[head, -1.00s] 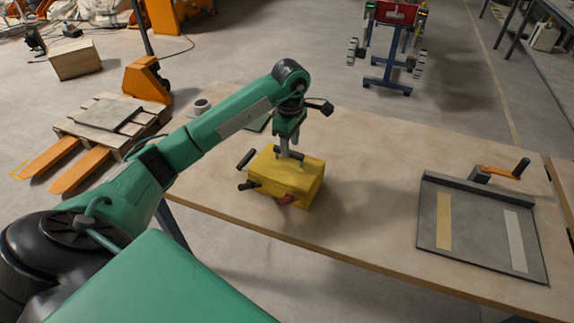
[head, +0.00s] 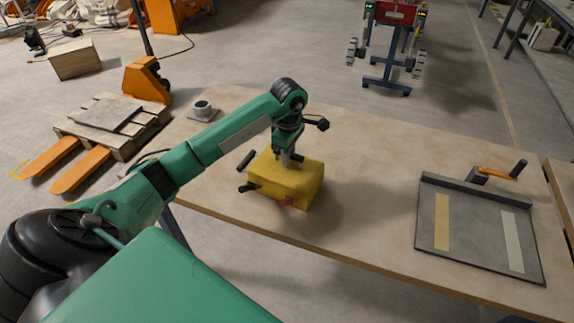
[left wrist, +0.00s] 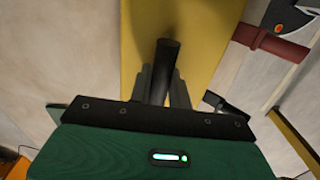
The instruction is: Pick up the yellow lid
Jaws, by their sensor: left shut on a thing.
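The yellow lid (head: 307,175) is the top of a yellow box that stands on the table. It has a dark bar handle on top, which shows in the left wrist view (left wrist: 165,58). My left gripper (head: 287,160) points down over the lid, and its fingers are shut on the handle. The lid also shows in the left wrist view (left wrist: 198,40), under the fingers. I cannot see a gap between lid and box. My right gripper is not in view.
The box has dark handles at its left side and a red part (head: 287,201) at the front. A grey tray (head: 473,238) with two strips and a crank lies on the table's right. A small round cup-like thing (head: 203,109) stands at the back left. The table middle is clear.

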